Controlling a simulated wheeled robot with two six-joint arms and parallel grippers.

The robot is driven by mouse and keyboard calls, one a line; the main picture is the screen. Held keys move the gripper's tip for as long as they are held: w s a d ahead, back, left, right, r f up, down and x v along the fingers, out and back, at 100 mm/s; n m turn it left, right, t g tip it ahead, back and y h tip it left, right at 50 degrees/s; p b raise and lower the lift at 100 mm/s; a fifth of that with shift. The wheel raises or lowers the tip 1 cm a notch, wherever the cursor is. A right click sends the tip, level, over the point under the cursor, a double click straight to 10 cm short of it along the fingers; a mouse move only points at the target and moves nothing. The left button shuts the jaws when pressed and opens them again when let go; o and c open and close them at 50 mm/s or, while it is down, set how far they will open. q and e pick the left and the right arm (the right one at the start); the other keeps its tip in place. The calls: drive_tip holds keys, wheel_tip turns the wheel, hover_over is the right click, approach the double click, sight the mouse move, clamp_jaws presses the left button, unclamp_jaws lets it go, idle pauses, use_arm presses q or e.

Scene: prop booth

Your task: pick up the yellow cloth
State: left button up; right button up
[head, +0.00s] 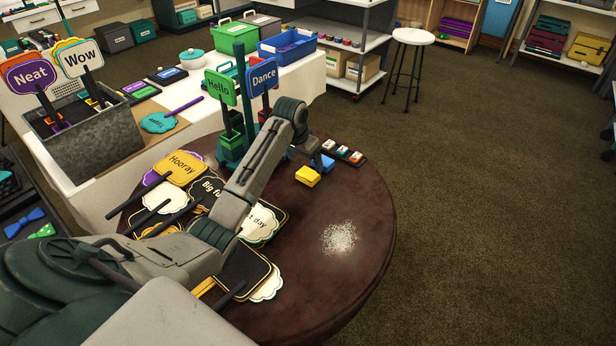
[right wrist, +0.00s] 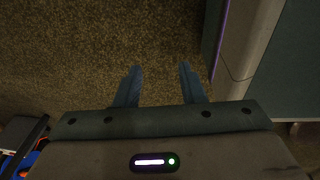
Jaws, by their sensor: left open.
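The yellow cloth (head: 308,176) looks like a small folded block on the round dark-red table (head: 350,280), near its back edge. A similar blue block (head: 327,163) lies just behind it to the right. My left gripper (head: 314,155) hangs above and just behind the yellow cloth, open; its fingertips are small and partly hidden, and I cannot tell whether they touch anything. My right gripper (right wrist: 160,84) shows in the right wrist view with its two fingers apart and nothing between them, over brown carpet.
A patch of white grains (head: 340,238) lies on the table. A dark strip with several small colored pieces (head: 343,153) lies at its back edge. Several paper signs (head: 180,168) lie under my left arm. The front right tabletop is otherwise clear. A white stool (head: 413,37) stands behind.

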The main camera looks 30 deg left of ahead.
sight(308, 173)
use_arm(q)
drive_tip(key=x, duration=0.6)
drive_tip(key=shift+s+d+p, duration=0.1)
drive_tip(key=shift+p, duration=0.25)
use_arm(e)
drive_tip(key=shift+s+d+f, duration=0.1)
drive_tip(key=shift+s+f, duration=0.1)
drive_tip(key=shift+s, duration=0.4)
drive_tip(key=shift+s+f, duration=0.2)
drive_tip(key=shift+s, duration=0.35)
use_arm(q)
drive_tip(key=shift+r, duration=0.1)
drive_tip(key=shift+c, duration=0.2)
drive_tip(key=c, duration=1)
